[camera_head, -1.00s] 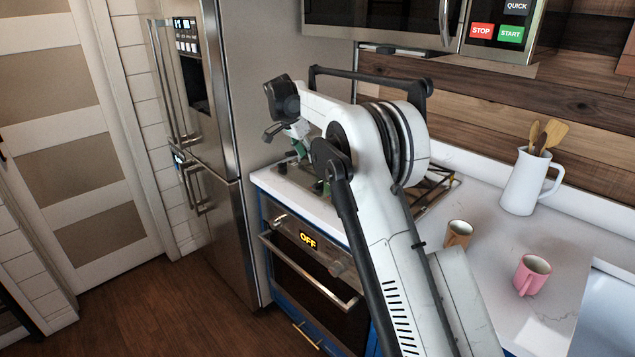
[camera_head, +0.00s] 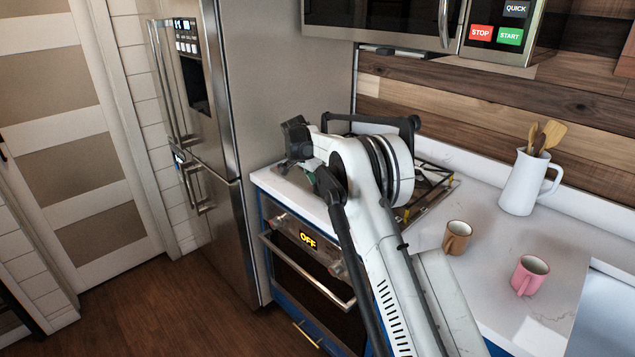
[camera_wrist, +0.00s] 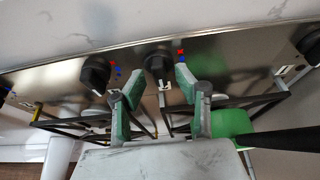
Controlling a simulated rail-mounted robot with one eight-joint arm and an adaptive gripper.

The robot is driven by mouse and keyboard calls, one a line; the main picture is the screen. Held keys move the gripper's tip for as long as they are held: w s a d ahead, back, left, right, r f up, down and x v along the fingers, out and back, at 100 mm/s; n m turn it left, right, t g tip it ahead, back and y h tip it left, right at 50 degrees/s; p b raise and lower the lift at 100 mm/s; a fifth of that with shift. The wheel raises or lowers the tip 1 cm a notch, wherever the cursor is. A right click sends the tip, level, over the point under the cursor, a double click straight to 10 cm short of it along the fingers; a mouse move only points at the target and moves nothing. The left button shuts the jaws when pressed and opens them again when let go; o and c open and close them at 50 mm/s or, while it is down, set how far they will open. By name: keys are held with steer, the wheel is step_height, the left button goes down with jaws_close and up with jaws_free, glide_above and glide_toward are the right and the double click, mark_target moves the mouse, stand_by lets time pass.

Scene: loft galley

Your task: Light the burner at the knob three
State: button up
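In the wrist view, black knobs sit in a row on a steel cooktop strip (camera_wrist: 220,52). One knob (camera_wrist: 160,64) lies between and just beyond my fingertips, another (camera_wrist: 96,72) is to its left, and a third (camera_wrist: 309,42) is at the right edge. Small red and blue marks show beside two knobs. My gripper (camera_wrist: 158,77) is open, its grey-green fingers apart, with nothing held; contact with the middle knob cannot be told. I cannot tell which knob is number three. In the head view, my arm hides the knobs and much of the cooktop (camera_head: 436,188); no flame shows.
The oven below shows an OFF display (camera_head: 308,240). The fridge (camera_head: 225,150) stands close on the left and a microwave (camera_head: 385,22) hangs above. A brown mug (camera_head: 457,240), a pink mug (camera_head: 528,277) and a white utensil jug (camera_head: 520,185) stand on the right counter.

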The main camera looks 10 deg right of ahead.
steer(key=shift+f, duration=0.25)
jaws_close()
